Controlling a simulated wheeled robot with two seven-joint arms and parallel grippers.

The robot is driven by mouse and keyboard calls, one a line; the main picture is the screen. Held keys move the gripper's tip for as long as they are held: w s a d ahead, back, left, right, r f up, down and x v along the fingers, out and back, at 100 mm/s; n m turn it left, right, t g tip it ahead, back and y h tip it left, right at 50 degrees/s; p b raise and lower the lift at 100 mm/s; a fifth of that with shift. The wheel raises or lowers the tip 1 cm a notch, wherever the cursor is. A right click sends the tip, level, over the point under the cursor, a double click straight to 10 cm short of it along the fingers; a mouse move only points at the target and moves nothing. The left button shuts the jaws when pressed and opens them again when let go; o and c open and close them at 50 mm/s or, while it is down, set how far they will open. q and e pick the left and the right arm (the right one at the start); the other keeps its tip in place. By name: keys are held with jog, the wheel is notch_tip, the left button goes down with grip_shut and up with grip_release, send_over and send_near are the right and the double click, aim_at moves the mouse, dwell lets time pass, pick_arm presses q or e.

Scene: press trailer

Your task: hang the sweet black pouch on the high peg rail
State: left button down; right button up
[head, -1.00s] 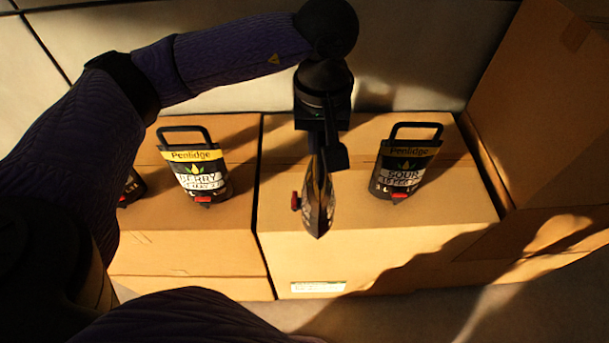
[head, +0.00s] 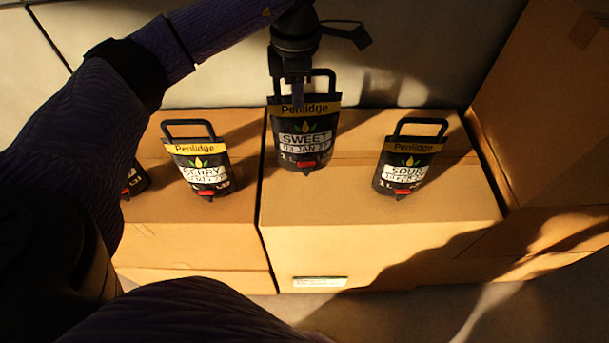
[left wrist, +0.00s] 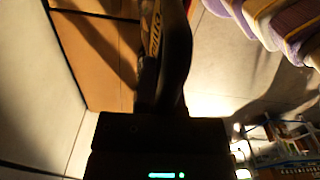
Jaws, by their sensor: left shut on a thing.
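The black sweet pouch (head: 305,145), with a yellow Penlidge band, a white SWEET label and a red spout, hangs upright from my left gripper (head: 297,98) in the head view. The gripper is shut on its upper left part by the handle, and the label faces me. The pouch appears to be above the carton, clear of the other pouches. In the left wrist view the pouch (left wrist: 168,60) shows edge-on and dark beyond the gripper body. The high peg rail is not recognisable in either view. My right gripper is not in view.
A BERRY pouch (head: 199,165) stands on the left carton (head: 190,235) and a SOUR pouch (head: 407,165) on the middle carton (head: 375,250). Another dark pouch (head: 136,180) is partly hidden by my left arm. A tall open carton flap (head: 550,100) rises at the right.

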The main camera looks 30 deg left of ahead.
aim_at(298, 134)
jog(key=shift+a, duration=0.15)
pick_arm(q)
jog(key=shift+f, duration=0.2)
notch_tip(298, 134, down, 9)
jog(key=shift+f+b, duration=0.1)
jog(key=shift+b, duration=1)
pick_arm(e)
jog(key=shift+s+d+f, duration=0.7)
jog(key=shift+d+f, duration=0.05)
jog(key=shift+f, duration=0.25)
pick_arm(q)
jog(key=shift+f, duration=0.25)
jog(key=c, duration=0.7)
grip_release()
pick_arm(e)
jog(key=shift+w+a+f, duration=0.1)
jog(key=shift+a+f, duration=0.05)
